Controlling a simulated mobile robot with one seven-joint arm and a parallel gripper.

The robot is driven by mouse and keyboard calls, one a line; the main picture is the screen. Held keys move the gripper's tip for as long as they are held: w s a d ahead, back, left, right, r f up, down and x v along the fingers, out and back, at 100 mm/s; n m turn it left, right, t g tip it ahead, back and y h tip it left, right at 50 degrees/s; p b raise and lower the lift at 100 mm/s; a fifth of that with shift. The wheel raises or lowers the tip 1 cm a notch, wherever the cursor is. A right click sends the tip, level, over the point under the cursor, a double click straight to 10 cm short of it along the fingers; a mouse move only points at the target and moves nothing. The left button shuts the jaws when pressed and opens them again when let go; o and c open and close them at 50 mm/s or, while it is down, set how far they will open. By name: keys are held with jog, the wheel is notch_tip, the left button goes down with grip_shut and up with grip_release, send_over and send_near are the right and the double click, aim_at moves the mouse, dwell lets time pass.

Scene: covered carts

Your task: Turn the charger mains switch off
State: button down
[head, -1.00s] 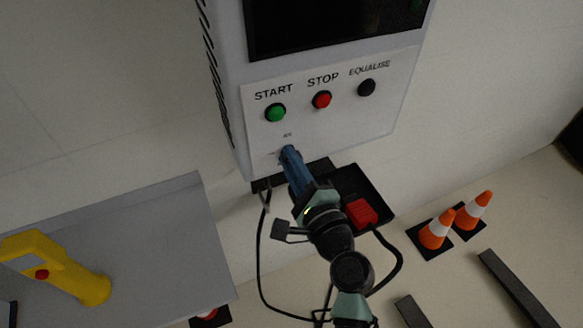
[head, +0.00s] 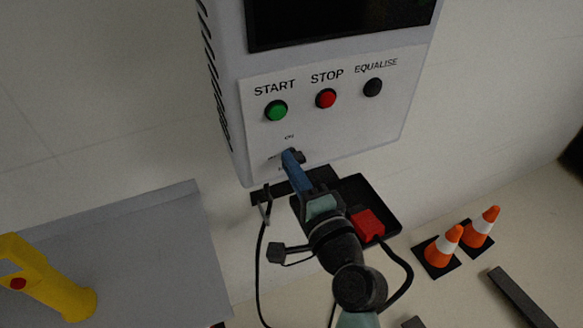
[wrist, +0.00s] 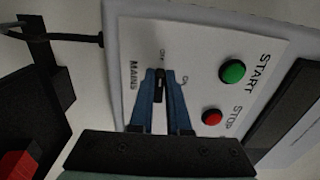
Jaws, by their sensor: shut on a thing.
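The mains switch is a small black bar knob (wrist: 159,85) low on the charger's white front panel (wrist: 205,40). In the wrist view it sits between the blue fingertips of my gripper (wrist: 158,82), which is shut on it. The bar lies along the line to a small label that seems to read OFF. The ON label lies off to its side, and MAINS is printed nearby. In the head view my gripper (head: 290,157) reaches the panel below the buttons, and part of the black knob (head: 299,157) shows right of the fingertips.
Green START (head: 276,110), red STOP (head: 326,98) and black EQUALISE (head: 373,87) buttons are above the switch. A black tray (head: 385,205) with a red block (head: 367,225) and cables is below. A grey cart top (head: 150,240) holds a yellow device (head: 45,280). Cones (head: 443,245) stand right.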

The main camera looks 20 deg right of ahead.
jog(key=c, duration=0.9)
grip_release()
jog(key=s+b, duration=0.3)
jog(key=s, duration=1)
jog(key=shift+d, duration=0.2)
